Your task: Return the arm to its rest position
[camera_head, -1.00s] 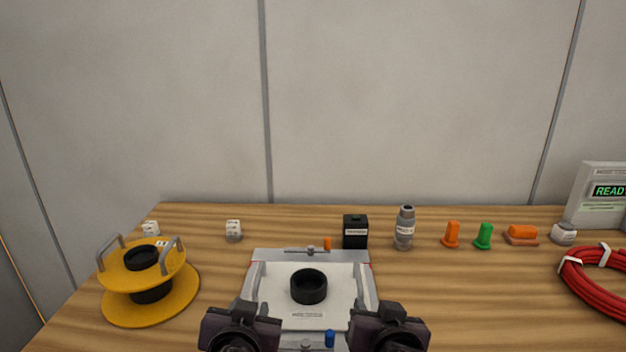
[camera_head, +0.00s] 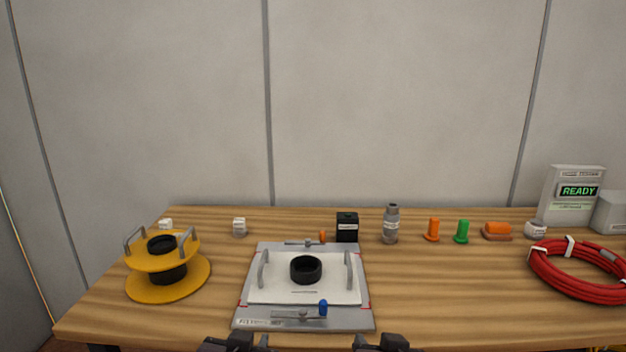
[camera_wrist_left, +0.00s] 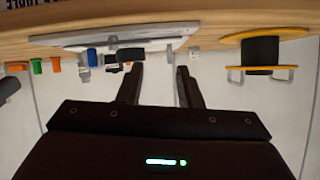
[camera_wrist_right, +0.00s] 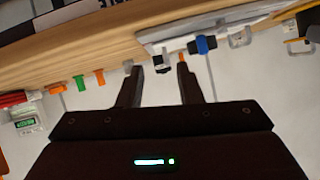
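My right gripper (camera_head: 381,344) shows at the bottom edge of the head view, just below the table's front edge. In the right wrist view its fingers (camera_wrist_right: 160,70) stand apart with nothing between them. My left gripper (camera_head: 236,344) is also at the bottom edge, cut off by the frame. In the left wrist view its fingers (camera_wrist_left: 158,72) are apart and empty. The fixture plate (camera_head: 250,290) lies on the table ahead of both grippers. On it is a white panel (camera_head: 280,290) with two grey handles and a black ring (camera_head: 306,269).
A yellow spool (camera_head: 168,285) stands at left and a red cable coil (camera_head: 565,283) at right. A black box (camera_head: 347,228), grey bottle (camera_head: 390,226), orange peg (camera_head: 432,230) and green peg (camera_head: 462,232) line the back. A READY device (camera_head: 570,200) stands far right. Bare table flanks the plate.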

